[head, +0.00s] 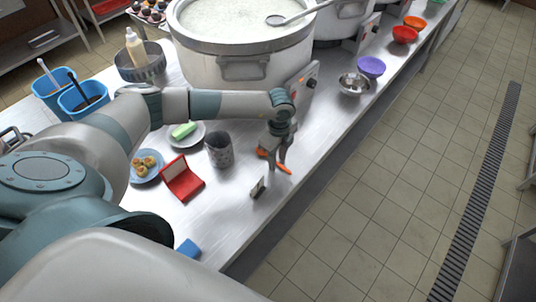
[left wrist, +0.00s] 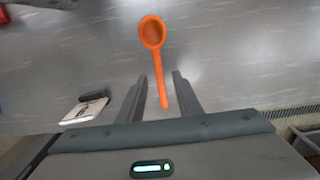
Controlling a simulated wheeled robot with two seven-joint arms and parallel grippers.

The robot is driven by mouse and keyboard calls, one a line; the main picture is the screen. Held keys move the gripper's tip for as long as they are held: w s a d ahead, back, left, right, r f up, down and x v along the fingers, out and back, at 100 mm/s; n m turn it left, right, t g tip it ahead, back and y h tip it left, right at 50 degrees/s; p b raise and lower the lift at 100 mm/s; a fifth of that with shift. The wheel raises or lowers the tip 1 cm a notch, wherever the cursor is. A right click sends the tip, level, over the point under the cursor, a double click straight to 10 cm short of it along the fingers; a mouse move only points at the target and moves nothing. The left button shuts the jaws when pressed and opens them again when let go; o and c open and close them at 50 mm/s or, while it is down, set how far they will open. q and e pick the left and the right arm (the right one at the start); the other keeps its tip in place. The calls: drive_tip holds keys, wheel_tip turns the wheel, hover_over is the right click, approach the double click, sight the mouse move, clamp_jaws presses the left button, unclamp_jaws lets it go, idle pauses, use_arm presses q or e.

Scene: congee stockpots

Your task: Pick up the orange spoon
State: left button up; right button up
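The orange spoon (head: 284,169) lies on the steel counter below my left gripper (head: 276,163), which partly hides it in the head view. In the left wrist view, the spoon's round bowl (left wrist: 152,33) is beyond the fingertips. Its handle runs back between the two fingers of the left gripper (left wrist: 160,76). The fingers are apart, with a gap visible on both sides of the handle. My right gripper is in neither view.
A small dark upright item (head: 258,187) stands near the counter's front edge, close to the gripper. A grey cup (head: 219,150), an open red box (head: 182,180) and a plate with green food (head: 184,131) are left of it. A large stockpot (head: 243,68) stands behind.

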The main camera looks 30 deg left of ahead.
use_arm(q)
clamp_jaws()
drive_tip(key=shift+r, duration=0.15)
drive_tip(key=shift+r+b, duration=0.45)
drive_tip(key=shift+r, duration=0.05)
wheel_tip(320, 180, up, 2)
drive_tip(key=shift+r+b, duration=0.15)
drive_tip(key=shift+b, duration=0.55)
drive_tip(key=s+d+r+b, duration=0.2)
drive_tip(key=d+r+b, duration=0.2)
drive_tip(key=d+r, duration=0.3)
drive_tip(key=d, duration=0.4)
drive_tip(key=shift+d+r, duration=0.25)
drive_tip(key=shift+m, duration=0.3)
